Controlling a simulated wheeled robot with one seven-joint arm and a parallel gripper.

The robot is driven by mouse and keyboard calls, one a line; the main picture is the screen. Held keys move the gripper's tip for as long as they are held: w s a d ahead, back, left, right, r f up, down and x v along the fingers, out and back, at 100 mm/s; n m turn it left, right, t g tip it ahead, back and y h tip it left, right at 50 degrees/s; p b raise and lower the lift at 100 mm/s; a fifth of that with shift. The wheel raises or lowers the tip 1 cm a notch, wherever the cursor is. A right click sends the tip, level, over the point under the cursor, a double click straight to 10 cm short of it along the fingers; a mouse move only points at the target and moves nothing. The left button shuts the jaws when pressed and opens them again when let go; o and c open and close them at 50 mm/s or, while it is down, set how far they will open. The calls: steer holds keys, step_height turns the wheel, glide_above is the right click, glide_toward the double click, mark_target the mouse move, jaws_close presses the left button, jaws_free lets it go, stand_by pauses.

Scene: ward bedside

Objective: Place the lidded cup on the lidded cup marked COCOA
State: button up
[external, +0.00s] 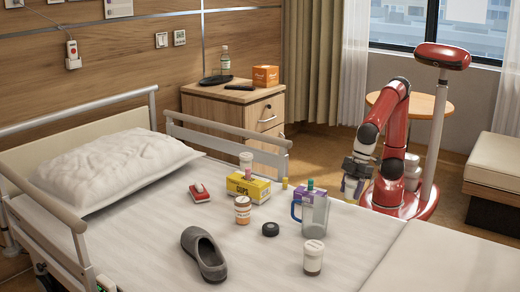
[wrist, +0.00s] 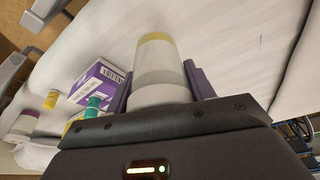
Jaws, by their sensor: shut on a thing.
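My gripper (wrist: 162,88) is shut on a pale lidded cup (wrist: 160,65) with a yellow band at its far end. In the external view my gripper (external: 352,178) holds this cup beside the bed's far right edge, clear of the sheet. A lidded cup with a white top and brown lower part (external: 313,258) stands upright on the bed, front right. Another white-topped cup (external: 246,160) stands behind the yellow box, partly hidden. No COCOA marking is readable on either, so I cannot tell which bears it.
A clear pitcher (external: 315,215) stands between my gripper and the front cup, by a purple box (external: 299,196). The bed's right side is bare.

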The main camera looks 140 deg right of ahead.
mark_target(350, 199)
steer(key=shift+f, duration=2)
steer(key=shift+f, duration=0.1)
steer(key=shift+f+b, duration=0.15)
steer(key=shift+b, duration=0.25)
steer(key=o, duration=1.1)
